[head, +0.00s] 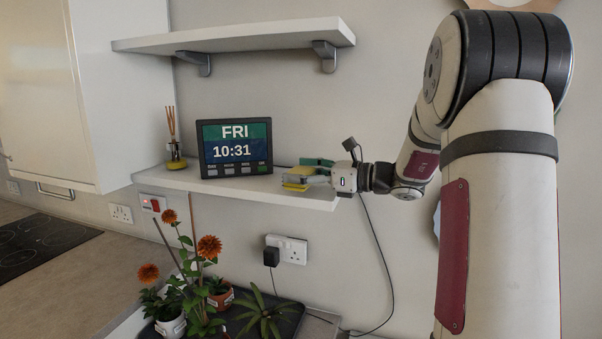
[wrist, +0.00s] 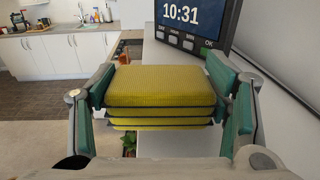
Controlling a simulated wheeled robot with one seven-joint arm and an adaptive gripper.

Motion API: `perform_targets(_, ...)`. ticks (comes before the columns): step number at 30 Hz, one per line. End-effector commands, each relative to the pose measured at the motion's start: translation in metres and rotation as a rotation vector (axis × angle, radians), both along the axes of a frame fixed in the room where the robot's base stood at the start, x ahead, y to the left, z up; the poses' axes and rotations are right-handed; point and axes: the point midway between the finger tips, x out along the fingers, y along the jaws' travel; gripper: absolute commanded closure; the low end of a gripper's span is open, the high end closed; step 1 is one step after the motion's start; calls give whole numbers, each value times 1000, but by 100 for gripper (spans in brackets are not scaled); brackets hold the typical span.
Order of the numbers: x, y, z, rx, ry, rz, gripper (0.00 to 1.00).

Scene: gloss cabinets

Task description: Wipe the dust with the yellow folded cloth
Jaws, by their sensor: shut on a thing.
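The yellow folded cloth (wrist: 160,92) fills the middle of the wrist view, its layers stacked flat. My gripper (wrist: 165,95) is shut on it, with green finger pads at its left and right sides. In the head view my gripper (head: 305,176) is at the right end of the lower white shelf (head: 225,186). The cloth (head: 296,186) shows there as a small yellow patch at the shelf's top. I cannot tell whether it touches the shelf. No dust can be made out in either view.
A clock display (head: 235,147) stands on the shelf left of my gripper, with a reed diffuser (head: 175,150) farther left. An upper shelf (head: 240,38) hangs above. Potted flowers (head: 172,325) stand below. A cable (head: 378,250) hangs near my wrist. Shelf between clock and gripper looks clear.

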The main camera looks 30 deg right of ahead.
Motion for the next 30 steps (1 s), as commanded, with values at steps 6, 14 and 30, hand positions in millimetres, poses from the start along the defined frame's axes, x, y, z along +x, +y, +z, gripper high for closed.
perform_targets(6,0,0,-4,1,1,0,52)
perform_targets(14,0,0,-9,0,0,0,52)
perform_targets(30,0,0,-18,1,1,0,52)
